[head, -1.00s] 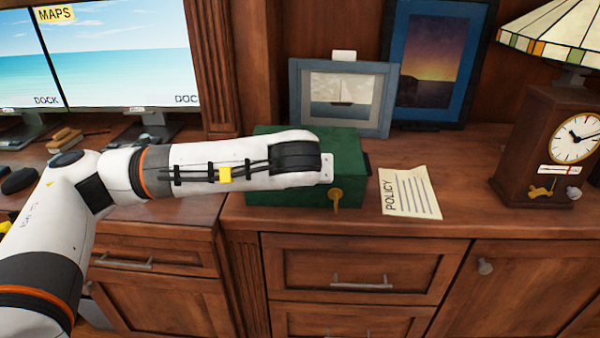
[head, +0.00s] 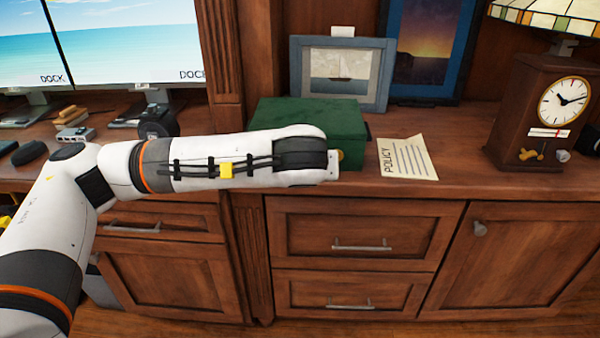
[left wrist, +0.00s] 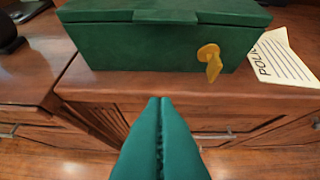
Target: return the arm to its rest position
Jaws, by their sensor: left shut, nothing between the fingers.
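My left arm (head: 200,165) comes in from the left in the head view and stretches across the front of the counter. Its gripper fingers are hidden from the head camera by the wrist. In the left wrist view my left gripper (left wrist: 160,105) is shut and empty, its teal fingers pressed together. It is in front of the green box (left wrist: 120,45) and apart from it. The box (head: 310,115) has its lid closed, with a gold key (left wrist: 209,60) at its front. My right gripper is not in view.
A policy paper (head: 408,158) lies right of the box. A framed ship picture (head: 340,72) stands behind it, and a wooden clock (head: 540,115) stands at the right. Monitors (head: 125,45) are at the left. Drawers (head: 350,235) are below the counter edge.

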